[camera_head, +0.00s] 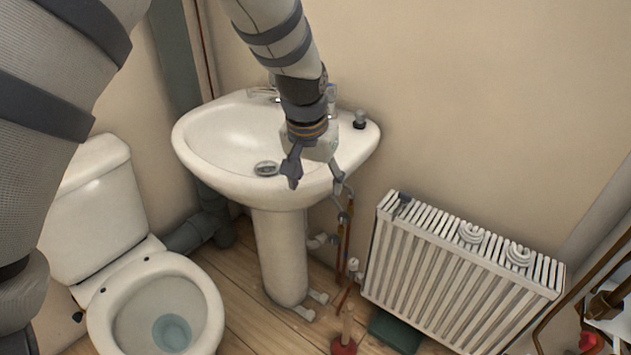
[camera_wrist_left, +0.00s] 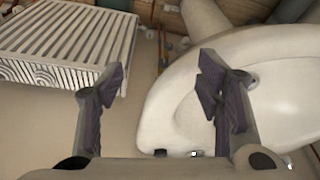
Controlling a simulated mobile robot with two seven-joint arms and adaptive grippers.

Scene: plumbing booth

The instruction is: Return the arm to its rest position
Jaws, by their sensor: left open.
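My left arm comes down from the top of the head view, and its gripper (camera_head: 318,175) hangs in front of the right part of the sink's rim. In the left wrist view the two fingers of the left gripper (camera_wrist_left: 160,95) are spread wide with nothing between them. The white pedestal sink (camera_head: 225,140) stands against the wall, and its basin also shows on the right in the left wrist view (camera_wrist_left: 180,110). Whether the gripper touches the rim cannot be told. My right gripper is in neither view.
A white toilet (camera_head: 95,215) stands left of the sink. A white radiator (camera_head: 460,270) with coiled items (camera_head: 471,233) on top is at the right. A red-based plunger (camera_head: 344,345) and a dark green box (camera_head: 395,330) are on the wooden floor. The wall above the radiator is clear.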

